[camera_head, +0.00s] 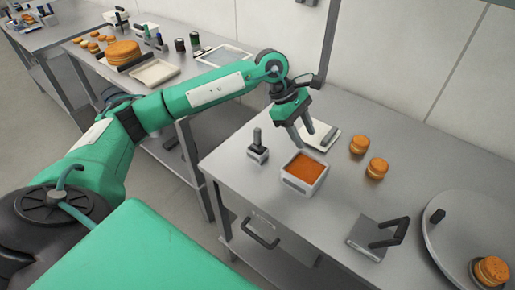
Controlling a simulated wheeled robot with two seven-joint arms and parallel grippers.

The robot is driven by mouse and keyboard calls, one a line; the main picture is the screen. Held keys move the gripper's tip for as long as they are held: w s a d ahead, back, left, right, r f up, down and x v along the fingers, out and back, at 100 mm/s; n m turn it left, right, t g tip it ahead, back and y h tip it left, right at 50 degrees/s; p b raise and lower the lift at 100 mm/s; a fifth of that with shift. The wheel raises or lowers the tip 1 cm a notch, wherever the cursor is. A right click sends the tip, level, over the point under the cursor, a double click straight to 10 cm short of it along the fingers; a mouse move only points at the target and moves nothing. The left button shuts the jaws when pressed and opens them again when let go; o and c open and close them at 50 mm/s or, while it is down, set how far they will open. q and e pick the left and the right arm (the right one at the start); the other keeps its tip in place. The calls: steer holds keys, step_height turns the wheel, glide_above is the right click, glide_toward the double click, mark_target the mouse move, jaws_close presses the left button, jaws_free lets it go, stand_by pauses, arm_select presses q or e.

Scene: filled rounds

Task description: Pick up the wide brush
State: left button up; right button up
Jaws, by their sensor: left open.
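My left gripper (301,132) is open and points down, just behind a white square container (291,184) of orange filling. Nothing shows between its fingers. A flat white tray (317,141) lies behind the fingers, with a grey bar-like piece (330,136) at its right side. I cannot tell for certain which of these is the wide brush. My right gripper is not in view.
Two filled rounds (360,144) (377,168) sit on the metal table (330,220), right of the container. A grey plate with a black handle (389,233) lies at the front. A round turntable (455,213) holds another round at right. A second table stands at upper left.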

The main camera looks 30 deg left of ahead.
mark_target(257, 129)
arm_select(q)
steer(key=w+a+r+y, duration=0.1)
steer(key=a+r+y, duration=0.15)
steer(key=a, duration=0.55)
steer(key=a+r+y, duration=0.1)
steer(key=a+y, duration=0.3)
steer(key=a, duration=0.3)
steer(key=shift+g, duration=0.3)
steer(key=f, duration=0.2)
steer(key=f+p, duration=0.1)
steer(key=f, duration=0.2)
steer(key=f+p, duration=0.1)
steer(key=f, duration=0.1)
steer(key=shift+a+f, duration=0.25)
steer(key=shift+f, duration=0.15)
steer(key=shift+f+p, duration=0.2)
steer(key=shift+p, duration=0.1)
steer(key=shift+d+f+p, duration=0.15)
steer(key=shift+f+p, duration=0.35)
steer(key=shift+p, duration=0.1)
step_height(257, 129, down, 3)
steer(key=shift+d+f+p, duration=0.15)
steer(key=shift+p, duration=0.75)
steer(key=shift+f, duration=0.5)
jaws_close()
